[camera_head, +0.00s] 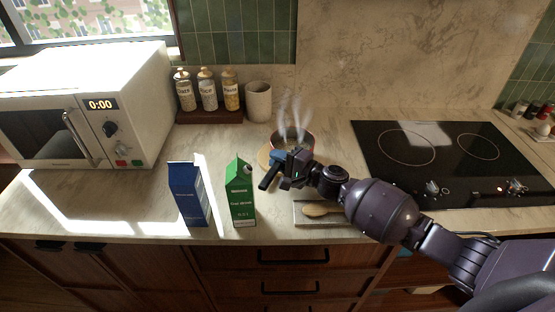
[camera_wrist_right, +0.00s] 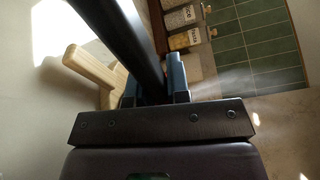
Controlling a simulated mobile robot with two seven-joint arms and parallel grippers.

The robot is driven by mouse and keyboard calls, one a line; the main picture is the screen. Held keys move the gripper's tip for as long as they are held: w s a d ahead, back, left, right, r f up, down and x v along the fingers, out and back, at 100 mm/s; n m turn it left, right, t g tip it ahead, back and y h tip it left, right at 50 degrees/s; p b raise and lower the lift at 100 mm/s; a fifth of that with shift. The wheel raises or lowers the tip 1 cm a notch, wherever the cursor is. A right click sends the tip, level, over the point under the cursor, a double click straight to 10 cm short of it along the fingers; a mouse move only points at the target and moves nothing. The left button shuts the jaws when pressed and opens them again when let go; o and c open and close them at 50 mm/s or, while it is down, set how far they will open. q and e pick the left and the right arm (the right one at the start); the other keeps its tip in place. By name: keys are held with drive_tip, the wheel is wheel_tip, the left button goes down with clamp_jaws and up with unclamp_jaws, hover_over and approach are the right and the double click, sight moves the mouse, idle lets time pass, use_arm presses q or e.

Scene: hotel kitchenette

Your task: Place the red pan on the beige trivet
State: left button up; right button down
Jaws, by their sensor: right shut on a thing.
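The red pan (camera_head: 306,138) is at the middle of the counter with steam rising from it. My right gripper (camera_head: 283,160) is in front of it, shut on the pan's black handle, which runs between the blue fingers in the right wrist view (camera_wrist_right: 153,82). The beige trivet (camera_head: 263,157) shows beneath the pan, sticking out on its left; part of it also shows in the right wrist view (camera_wrist_right: 92,68). The pan hides the rest of the trivet. I cannot tell whether the pan touches it. My left gripper is not in view.
A blue carton (camera_head: 188,195) and a green carton (camera_head: 240,195) stand at the front left of the pan. A board (camera_head: 330,222) with a wooden spoon lies in front. A cup (camera_head: 258,102) and jars (camera_head: 207,90) stand behind; the cooktop (camera_head: 450,150) is at right.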

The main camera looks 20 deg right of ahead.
drive_tip(key=c, duration=1.5)
unclamp_jaws()
drive_tip(key=shift+f, duration=0.15)
drive_tip(key=shift+c, duration=0.2)
drive_tip(key=o, duration=0.4)
drive_tip(key=shift+o, duration=0.2)
drive_tip(key=shift+s+d+r, duration=0.15)
drive_tip(key=shift+r, duration=0.05)
drive_tip(key=b+v, duration=0.1)
drive_tip(key=v, duration=1)
drive_tip(key=shift+s+d, duration=0.15)
drive_tip(key=shift+s, duration=0.15)
